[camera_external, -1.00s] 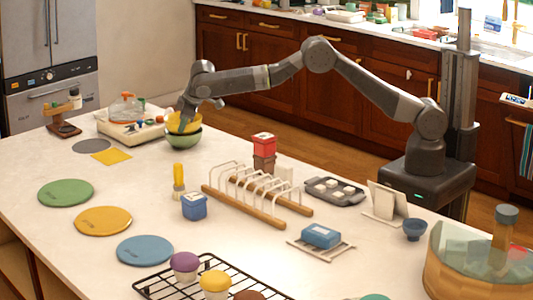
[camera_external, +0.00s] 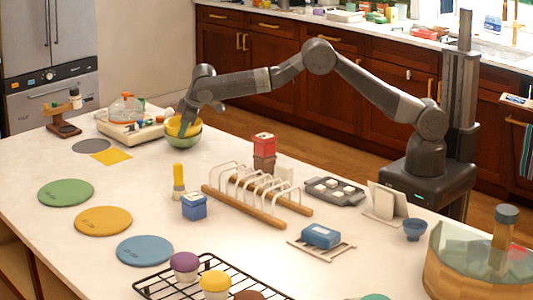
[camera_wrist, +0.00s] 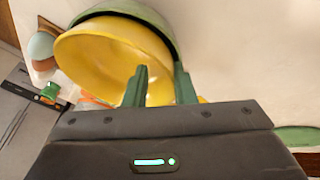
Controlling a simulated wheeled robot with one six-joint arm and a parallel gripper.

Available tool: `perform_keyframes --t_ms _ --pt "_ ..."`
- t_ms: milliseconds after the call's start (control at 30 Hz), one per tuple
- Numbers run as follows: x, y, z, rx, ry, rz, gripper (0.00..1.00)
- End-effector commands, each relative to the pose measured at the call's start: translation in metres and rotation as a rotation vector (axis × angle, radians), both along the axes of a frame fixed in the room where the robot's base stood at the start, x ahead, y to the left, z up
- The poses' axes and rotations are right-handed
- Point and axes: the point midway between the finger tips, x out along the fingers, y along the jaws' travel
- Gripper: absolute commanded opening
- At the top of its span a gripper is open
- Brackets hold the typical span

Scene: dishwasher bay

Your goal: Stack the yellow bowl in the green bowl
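The yellow bowl (camera_external: 178,127) sits inside the green bowl (camera_external: 183,142) near the far edge of the counter. In the wrist view the yellow bowl (camera_wrist: 105,55) fills the upper left, with the rim of the green bowl (camera_wrist: 150,14) behind it. The yellow bowl looks slightly off-centre in the green one. My gripper (camera_external: 187,128) is low at the right side of the bowls. In the wrist view my gripper (camera_wrist: 161,68) has its two green fingers apart, one inside the yellow bowl and one outside its wall, with a visible gap.
A cream board (camera_external: 130,128) with a clear-lidded item stands just left of the bowls. A yellow square (camera_external: 111,157) and a grey disc (camera_external: 92,146) lie in front. A wooden rack (camera_external: 255,200) stands right of them.

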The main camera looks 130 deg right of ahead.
Motion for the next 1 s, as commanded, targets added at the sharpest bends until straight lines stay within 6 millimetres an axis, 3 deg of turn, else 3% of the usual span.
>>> perform_keyframes --t_ms 33,533,667,1000 --pt "-0.001 0.004 -0.012 0.017 0.012 -0.001 0.26" --pt "-0.001 0.005 -0.009 0.022 0.013 -0.001 0.26" --pt "-0.001 0.008 0.006 0.019 0.012 -0.001 0.26" --pt "-0.006 0.039 0.075 0.009 0.005 0.002 0.26"
